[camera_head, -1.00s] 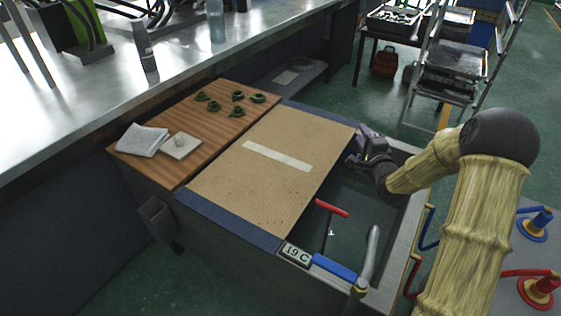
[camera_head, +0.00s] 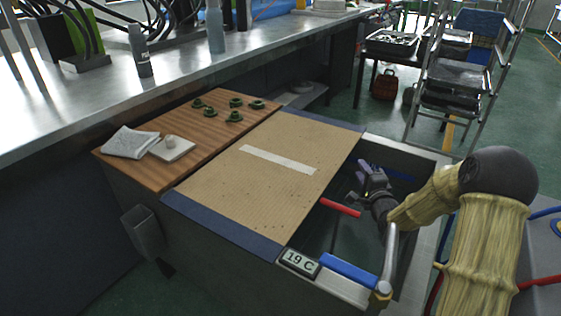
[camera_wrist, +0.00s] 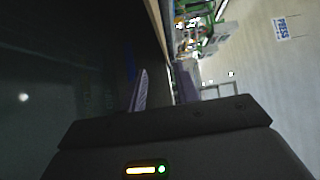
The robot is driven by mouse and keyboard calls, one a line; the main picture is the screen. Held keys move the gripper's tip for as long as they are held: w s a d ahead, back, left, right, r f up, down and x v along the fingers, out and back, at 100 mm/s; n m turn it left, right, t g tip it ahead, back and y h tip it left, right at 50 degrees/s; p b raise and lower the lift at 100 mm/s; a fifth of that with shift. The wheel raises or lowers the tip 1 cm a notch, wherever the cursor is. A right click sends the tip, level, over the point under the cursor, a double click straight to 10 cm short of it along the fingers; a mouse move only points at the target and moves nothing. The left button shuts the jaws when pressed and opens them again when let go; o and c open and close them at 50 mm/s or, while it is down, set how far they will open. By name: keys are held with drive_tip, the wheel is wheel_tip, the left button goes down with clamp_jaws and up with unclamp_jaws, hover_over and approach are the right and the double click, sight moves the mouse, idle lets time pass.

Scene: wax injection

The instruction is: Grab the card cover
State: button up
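The card cover (camera_head: 235,205) is a flat brown sheet with a pale strip across it, lying over the left part of the tank. My gripper (camera_head: 365,170) is just right of the card's right edge, over the open part of the tank. No contact between them is visible in the head view. In the wrist view my gripper (camera_wrist: 162,90) shows two fingers apart, with nothing held between them. A thin brown edge, likely the card (camera_wrist: 157,28), runs ahead of the gap between the fingertips.
The tank's blue rim (camera_head: 225,228) borders the card. A red handle (camera_head: 340,207), a blue handle (camera_head: 348,270) and a grey pipe (camera_head: 389,255) stand near the opening. A wooden board (camera_head: 165,150) left of the card carries green rings, a cloth and a pale block.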

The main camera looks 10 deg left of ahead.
sight(350, 147)
drive_tip(key=shift+w, duration=0.1)
drive_tip(key=b+x, duration=0.1)
drive_tip(key=x, duration=0.5)
drive_tip(key=shift+w+b, duration=0.3)
drive_tip(key=shift+b, duration=0.05)
drive_tip(key=shift+a, duration=0.15)
drive_tip(key=x, duration=0.1)
drive_tip(key=b+x, duration=0.1)
drive_tip(key=x, duration=0.1)
drive_tip(key=b+x, duration=0.1)
drive_tip(key=x, duration=0.1)
drive_tip(key=shift+w+d+r, duration=0.1)
drive_tip(key=shift+d+r, duration=0.1)
drive_tip(key=shift+d, duration=0.1)
drive_tip(key=shift+d+r, duration=0.1)
